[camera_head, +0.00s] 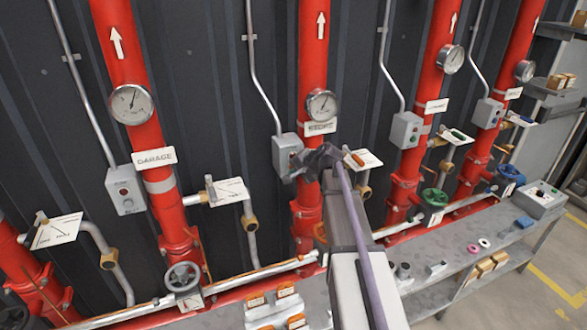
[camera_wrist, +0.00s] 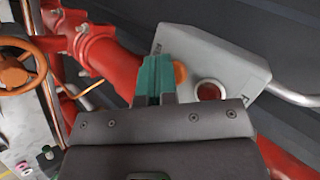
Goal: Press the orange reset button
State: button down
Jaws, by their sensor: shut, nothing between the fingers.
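The orange button (camera_wrist: 180,73) is on a grey control box (camera_wrist: 215,55) in the wrist view. A round dark red button or lamp (camera_wrist: 210,91) sits beside it on the same face. My gripper (camera_wrist: 155,75) has teal fingers that are shut and empty. They overlap the left edge of the orange button and partly hide it; I cannot tell whether they touch it.
Similar grey boxes stand by the other red pipes, one at left (camera_head: 125,189) and one at right (camera_head: 405,129). A gauge (camera_head: 321,105) and a white label (camera_head: 319,128) are just above my gripper. An orange handwheel (camera_wrist: 18,65) shows in the wrist view. A metal bench (camera_head: 430,265) stands below.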

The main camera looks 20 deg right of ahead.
jog(key=shift+s, duration=0.7)
jog(key=s, duration=0.5)
jog(key=shift+a, duration=0.15)
dwell(0.5)
jog(key=s+a+f+n+g+h+b, duration=0.1)
jog(key=s+a+f+n+g+b, duration=0.3)
jog(key=s+a+f, duration=0.3)
jog(key=s+a+f+n+g+h+b, duration=0.2)
jog(key=s+a+f+n+g+b, duration=0.3)
jog(key=s+a, duration=0.7)
notch_tip(320, 180, down, 3)
jog(key=s+n, duration=0.2)
jog(key=shift+s+a+n, duration=0.2)
jog(key=shift+s+n, duration=0.1)
